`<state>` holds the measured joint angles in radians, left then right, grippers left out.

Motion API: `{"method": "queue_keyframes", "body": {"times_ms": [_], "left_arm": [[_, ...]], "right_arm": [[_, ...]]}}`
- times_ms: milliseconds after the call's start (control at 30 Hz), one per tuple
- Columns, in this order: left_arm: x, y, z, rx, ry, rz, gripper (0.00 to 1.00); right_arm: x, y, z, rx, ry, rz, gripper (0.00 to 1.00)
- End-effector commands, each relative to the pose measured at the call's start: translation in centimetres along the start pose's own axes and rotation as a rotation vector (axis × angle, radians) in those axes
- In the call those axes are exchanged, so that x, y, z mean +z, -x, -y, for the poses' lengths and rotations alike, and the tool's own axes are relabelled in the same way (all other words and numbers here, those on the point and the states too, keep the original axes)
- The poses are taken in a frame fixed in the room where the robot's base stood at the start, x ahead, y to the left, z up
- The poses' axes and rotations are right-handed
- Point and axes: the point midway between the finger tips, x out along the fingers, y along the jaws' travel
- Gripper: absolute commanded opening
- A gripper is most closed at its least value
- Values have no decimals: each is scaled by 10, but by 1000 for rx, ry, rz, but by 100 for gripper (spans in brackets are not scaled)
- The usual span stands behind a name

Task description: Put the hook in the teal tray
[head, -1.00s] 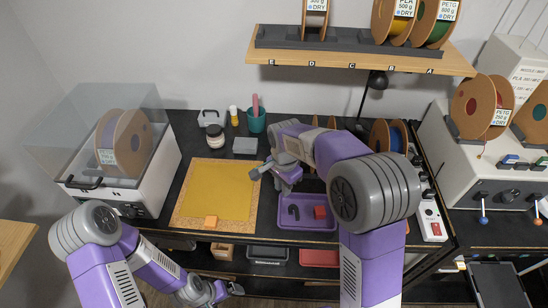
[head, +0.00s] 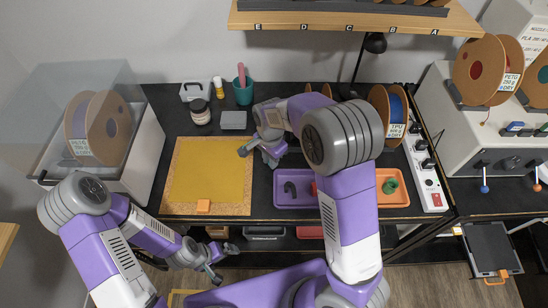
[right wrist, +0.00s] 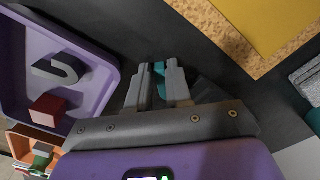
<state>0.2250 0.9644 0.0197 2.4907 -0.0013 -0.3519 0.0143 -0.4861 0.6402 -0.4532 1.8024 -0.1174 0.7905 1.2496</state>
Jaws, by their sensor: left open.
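A dark grey hook (head: 290,188) lies in the purple tray (head: 280,203) beside a red block; it also shows in the right wrist view (right wrist: 57,70). My right gripper (head: 256,150) is over the black table between the yellow mat and the purple tray, away from the hook. In the right wrist view its fingers (right wrist: 161,80) have a small teal piece (right wrist: 160,70) between or behind them; I cannot tell if they grip it. My left gripper (head: 222,264) is open, low in front of the table edge. I cannot make out a teal tray.
A teal cup (head: 242,92) stands at the back near a jar (head: 200,112). An orange tray (head: 405,198) with a green piece is right of the purple tray. A printer-like box (head: 140,160) is at the left; a power strip (head: 425,165) edges the right.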

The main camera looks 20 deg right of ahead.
Motion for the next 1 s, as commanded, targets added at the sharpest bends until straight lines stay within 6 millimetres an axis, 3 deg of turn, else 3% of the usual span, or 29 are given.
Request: {"method": "queue_keyframes", "body": {"times_ms": [167,300,667,1000], "left_arm": [[0,0,0,0,0,0,100],[0,0,0,0,0,0,100],[0,1,0,0,0,0,100],[0,12,-5,0,0,0,100]], "right_arm": [[0,0,0,0,0,0,18],[0,1,0,0,0,0,0],[0,5,0,-1,0,-1,0],[0,67,1,-4,0,-1,0]]}}
